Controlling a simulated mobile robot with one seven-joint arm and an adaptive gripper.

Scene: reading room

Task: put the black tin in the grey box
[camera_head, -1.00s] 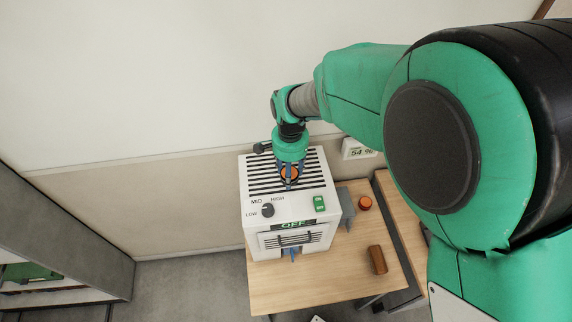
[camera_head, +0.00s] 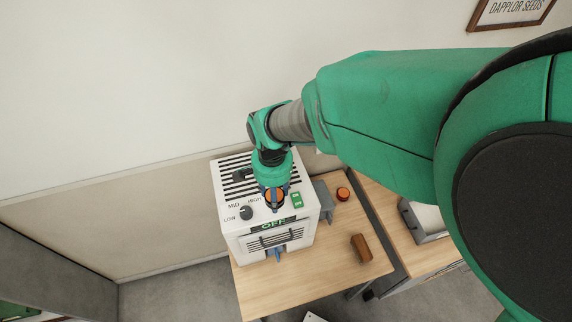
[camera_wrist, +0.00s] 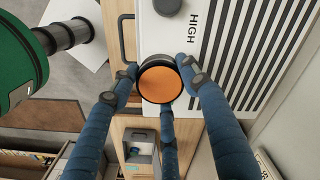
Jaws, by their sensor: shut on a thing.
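My gripper (camera_head: 273,200) is shut on a dark round tin with an orange top, held above the white heater. In the wrist view, the black tin (camera_wrist: 142,72) shows as a dark rim around its orange face, with blue fingers around it. Its sides are mostly hidden. A grey box-shaped thing with a pale inside (camera_head: 411,221) stands on the right-hand wooden surface. A grey box with something teal in it (camera_wrist: 138,138) shows low in the wrist view; I cannot tell whether they are the same.
The white heater (camera_head: 231,219) has a knob and slatted top. Beside it are a small grey piece (camera_head: 323,203), an orange-topped round thing (camera_head: 343,193) and a brown cylinder (camera_head: 361,248). The wooden table (camera_head: 310,275) is bare at its front.

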